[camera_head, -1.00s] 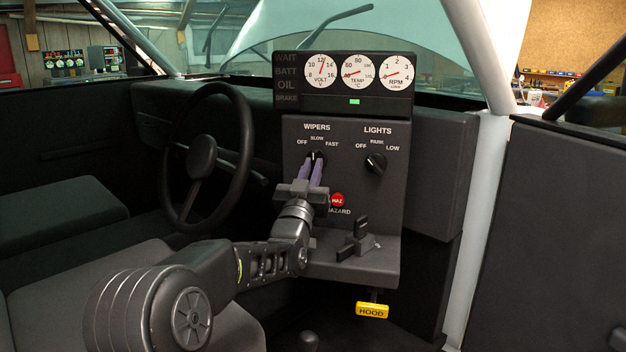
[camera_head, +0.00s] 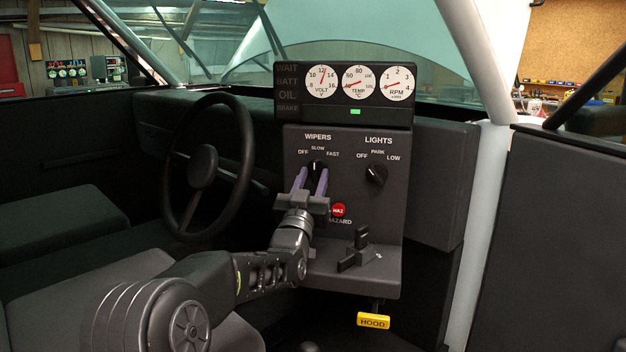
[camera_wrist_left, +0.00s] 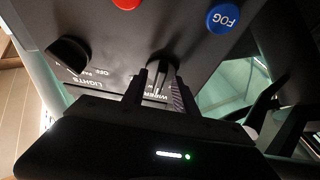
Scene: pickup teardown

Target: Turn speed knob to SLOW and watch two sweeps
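The black WIPERS speed knob (camera_head: 317,167) is on the grey dash panel, under the labels OFF, SLOW and FAST. Its pointer appears to face up toward SLOW. My left gripper (camera_head: 311,176) is in front of and just below the knob, its purple fingers spread apart. In the left wrist view the open fingers (camera_wrist_left: 156,92) stand on either side of the knob (camera_wrist_left: 161,70), with nothing gripped between them. Through the windshield, one wiper (camera_head: 182,40) leans at the left and another (camera_head: 271,25) stands farther right. My right gripper is not in view.
The LIGHTS knob (camera_head: 376,175) is to the right and the red hazard button (camera_head: 338,210) is below right of the gripper. The steering wheel (camera_head: 203,165) is left of my arm. A lever (camera_head: 357,250) and yellow HOOD handle (camera_head: 373,321) are lower down.

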